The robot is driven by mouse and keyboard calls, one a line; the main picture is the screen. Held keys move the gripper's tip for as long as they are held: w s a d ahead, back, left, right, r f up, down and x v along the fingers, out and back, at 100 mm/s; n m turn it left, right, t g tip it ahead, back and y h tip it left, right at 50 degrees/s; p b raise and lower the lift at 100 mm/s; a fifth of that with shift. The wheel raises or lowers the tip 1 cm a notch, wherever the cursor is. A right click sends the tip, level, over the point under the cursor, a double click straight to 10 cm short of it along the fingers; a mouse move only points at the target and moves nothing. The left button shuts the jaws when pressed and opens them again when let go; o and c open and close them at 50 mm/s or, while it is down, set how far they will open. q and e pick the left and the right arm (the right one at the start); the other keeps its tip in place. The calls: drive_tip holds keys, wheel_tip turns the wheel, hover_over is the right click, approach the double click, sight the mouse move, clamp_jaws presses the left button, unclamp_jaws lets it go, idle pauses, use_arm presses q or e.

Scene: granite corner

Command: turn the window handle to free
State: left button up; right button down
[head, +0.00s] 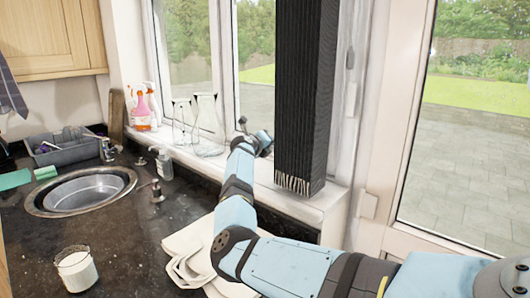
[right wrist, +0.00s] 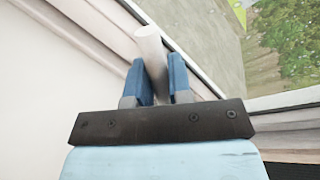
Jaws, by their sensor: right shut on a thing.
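The window handle (right wrist: 150,45) is a pale, rounded bar in the right wrist view. It runs between the two blue fingers of my right gripper (right wrist: 158,70), and its rounded end sticks out past the fingertips. The gripper is shut on it, next to the white window frame. In the head view my right arm reaches from the lower right towards the window above the sill. The handle cannot be made out clearly there. My left gripper is in neither view.
A dark hanging scarf (head: 305,90) is close to the right of my forearm. Glass vessels (head: 206,125) and spray bottles (head: 142,108) stand on the white sill.

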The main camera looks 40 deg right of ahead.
drive_tip(key=shift+s+r+m, duration=0.35)
drive_tip(key=shift+s+m, duration=0.1)
drive_tip(key=shift+m, duration=0.35)
drive_tip(key=s+m+b, duration=0.1)
drive_tip(key=r+m+t+b, duration=0.1)
drive_tip(key=m, duration=0.1)
drive_tip(key=shift+s+d+h, duration=0.15)
drive_tip(key=shift+s+h, duration=0.25)
drive_tip(key=shift+s+r+m+t+b, duration=0.15)
drive_tip(key=shift+s+m+t+b, duration=0.25)
drive_tip(key=shift+m+b, duration=0.15)
drive_tip(key=shift+s+r+m+h+b, duration=0.15)
drive_tip(key=shift+s+m+h+b, duration=0.3)
drive_tip(key=shift+m, duration=0.4)
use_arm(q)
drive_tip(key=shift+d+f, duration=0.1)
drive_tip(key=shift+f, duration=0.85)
use_arm(e)
drive_tip(key=shift+s, duration=0.15)
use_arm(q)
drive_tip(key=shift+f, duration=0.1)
use_arm(e)
drive_tip(key=c, duration=1.1)
unclamp_jaws()
drive_tip(key=shift+r, duration=0.1)
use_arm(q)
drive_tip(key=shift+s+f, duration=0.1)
use_arm(e)
drive_tip(key=shift+o, duration=0.2)
